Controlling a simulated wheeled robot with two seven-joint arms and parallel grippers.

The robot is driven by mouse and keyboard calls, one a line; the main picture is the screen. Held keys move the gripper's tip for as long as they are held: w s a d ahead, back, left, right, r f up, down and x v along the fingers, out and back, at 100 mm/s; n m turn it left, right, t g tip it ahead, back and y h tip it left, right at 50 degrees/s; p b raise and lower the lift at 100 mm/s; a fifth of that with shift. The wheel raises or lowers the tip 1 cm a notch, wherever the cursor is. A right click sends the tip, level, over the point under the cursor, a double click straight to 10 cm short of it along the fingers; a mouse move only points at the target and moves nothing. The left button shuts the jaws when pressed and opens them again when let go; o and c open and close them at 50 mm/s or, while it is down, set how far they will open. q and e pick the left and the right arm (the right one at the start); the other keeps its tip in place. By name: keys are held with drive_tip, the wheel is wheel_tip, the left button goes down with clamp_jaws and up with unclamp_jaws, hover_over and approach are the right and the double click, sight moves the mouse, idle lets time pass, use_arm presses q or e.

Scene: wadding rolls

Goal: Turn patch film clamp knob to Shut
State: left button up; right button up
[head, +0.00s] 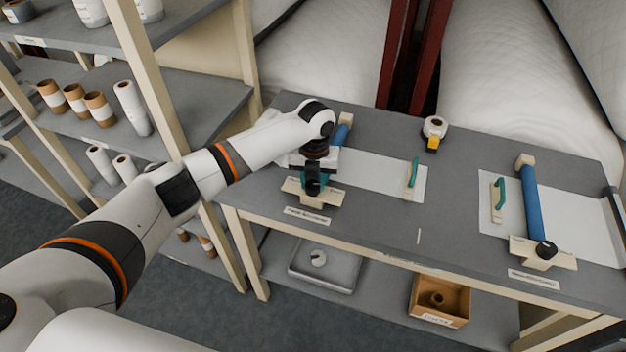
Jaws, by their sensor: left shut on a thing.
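My left gripper (313,183) comes down from above on the front end of the left clamp on the table. It is shut on the clamp knob, which it mostly hides. The clamp's pale wooden block (324,200) shows around and below the gripper. The clamp's blue roller (341,134) shows behind my wrist, and a white film sheet (375,172) lies flat to its right. A label (307,216) lies in front of the block; its text is too small to read. The knob's setting cannot be told. My right gripper is not in view.
A second clamp with a blue roller (532,205) and a black knob (546,250) stands at the right. Green handles (413,172) and a tape dispenser (434,130) are on the table. Shelves with rolls stand left. A grey tray (298,278) and wooden box (468,304) sit below.

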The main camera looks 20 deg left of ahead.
sight(314, 184)
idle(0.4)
use_arm(q)
drive_tip(key=o, duration=1)
drive_tip(key=shift+r, duration=0.1)
drive_tip(key=shift+w+r, duration=0.1)
drive_tip(key=shift+r, duration=0.3)
wheel_tip(314, 184, up, 11)
drive_tip(key=b, duration=0.3)
drive_tip(key=shift+d+b, duration=0.15)
drive_tip(key=shift+b, duration=0.2)
